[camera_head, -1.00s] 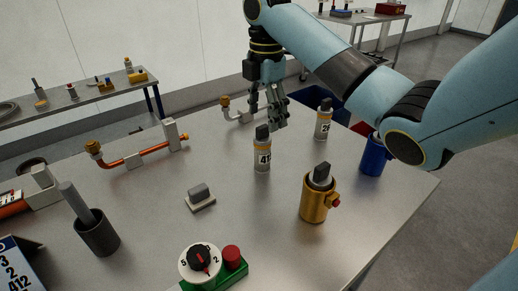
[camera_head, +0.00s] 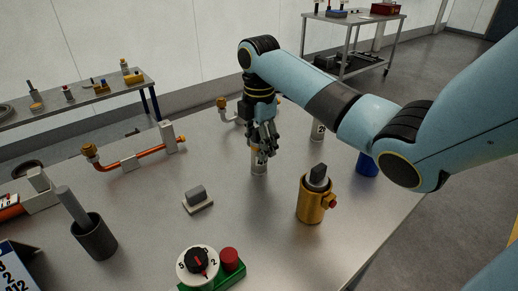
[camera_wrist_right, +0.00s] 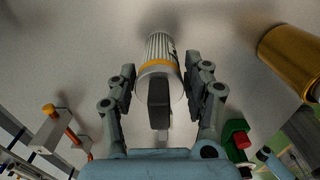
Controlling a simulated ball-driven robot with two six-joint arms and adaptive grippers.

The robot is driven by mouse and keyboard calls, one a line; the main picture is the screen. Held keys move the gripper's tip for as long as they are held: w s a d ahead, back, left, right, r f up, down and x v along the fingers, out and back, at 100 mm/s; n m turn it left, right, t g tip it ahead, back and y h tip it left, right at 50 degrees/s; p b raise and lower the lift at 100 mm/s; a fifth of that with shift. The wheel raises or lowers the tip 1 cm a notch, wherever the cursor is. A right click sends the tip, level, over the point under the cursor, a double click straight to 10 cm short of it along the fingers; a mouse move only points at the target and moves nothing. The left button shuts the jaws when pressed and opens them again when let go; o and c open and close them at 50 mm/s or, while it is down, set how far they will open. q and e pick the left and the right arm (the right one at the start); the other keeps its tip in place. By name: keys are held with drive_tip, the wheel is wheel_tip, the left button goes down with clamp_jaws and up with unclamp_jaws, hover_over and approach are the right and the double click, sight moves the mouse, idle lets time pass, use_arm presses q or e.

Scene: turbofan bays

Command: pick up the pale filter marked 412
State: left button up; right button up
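The pale filter marked 412 (camera_head: 259,169) stands upright on the metal table, mostly hidden by my right gripper (camera_head: 263,155) in the head view. Its number was readable in the earlier head frame. In the right wrist view the filter (camera_wrist_right: 162,48) has a ribbed white body, an orange band and a dark grip on top. My right gripper (camera_wrist_right: 159,68) is open, with one finger on each side of the filter and small gaps showing. My left gripper is not in view.
A gold canister (camera_head: 311,203) stands close to the right of the filter. Another pale filter (camera_head: 318,131) and a blue canister (camera_head: 367,165) stand behind it, partly covered by my arm. A grey block (camera_head: 197,198) and a dial (camera_head: 198,264) are nearer.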

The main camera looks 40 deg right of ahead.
drive_tip(key=c, duration=0.9)
drive_tip(key=shift+o, duration=0.2)
drive_tip(key=shift+r, duration=0.1)
